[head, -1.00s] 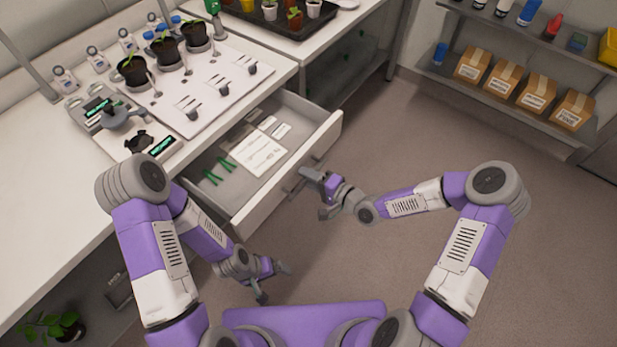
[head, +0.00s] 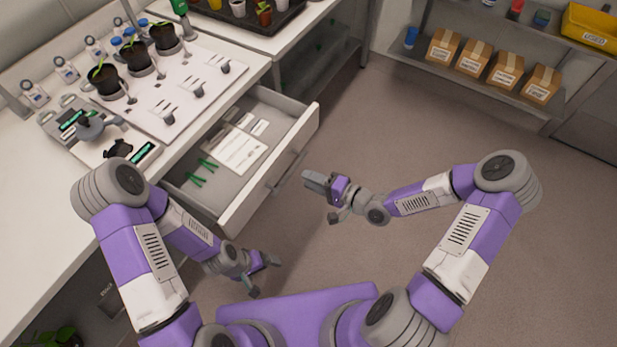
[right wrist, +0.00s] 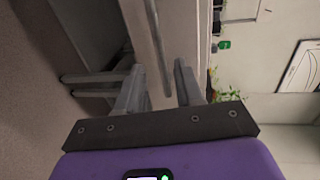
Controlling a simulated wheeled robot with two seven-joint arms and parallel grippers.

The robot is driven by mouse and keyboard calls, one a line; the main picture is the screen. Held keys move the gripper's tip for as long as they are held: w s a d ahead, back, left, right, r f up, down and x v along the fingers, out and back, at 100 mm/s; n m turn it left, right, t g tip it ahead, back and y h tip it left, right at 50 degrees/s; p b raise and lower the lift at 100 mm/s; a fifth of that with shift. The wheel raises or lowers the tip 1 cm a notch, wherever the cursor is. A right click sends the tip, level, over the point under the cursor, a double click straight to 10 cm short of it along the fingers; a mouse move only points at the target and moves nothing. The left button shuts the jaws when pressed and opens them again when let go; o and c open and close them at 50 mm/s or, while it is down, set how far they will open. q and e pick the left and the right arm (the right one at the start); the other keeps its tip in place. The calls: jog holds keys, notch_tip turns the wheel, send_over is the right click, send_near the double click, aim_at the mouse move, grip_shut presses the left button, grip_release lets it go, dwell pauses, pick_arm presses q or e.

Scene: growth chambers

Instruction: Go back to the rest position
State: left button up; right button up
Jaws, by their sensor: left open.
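My left gripper (head: 266,278) is open and empty, low in front of the bench and short of the open drawer. My right gripper (head: 319,198) is open, with its fingers apart in the right wrist view (right wrist: 158,88). The drawer (head: 270,181) stands pulled out from under the bench. It holds green tweezer-like tools (head: 203,171) and white labels or cards (head: 238,152).
The white bench (head: 35,215) runs along the left, with potted seedlings (head: 104,80) on a white board. A shelf with several boxes (head: 474,60) stands at the upper right. The floor (head: 410,130) between drawer and shelf is clear.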

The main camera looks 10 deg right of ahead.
dwell(0.3)
jog(key=s+f+n+g+h+p, duration=0.2)
jog(key=s+f+n+g+h, duration=0.3)
jog(key=s+f, duration=0.9)
jog(key=s+g+h, duration=0.3)
jog(key=s+g, duration=0.1)
jog(key=shift+d+g+p, duration=0.3)
jog(key=shift+d+g, duration=0.1)
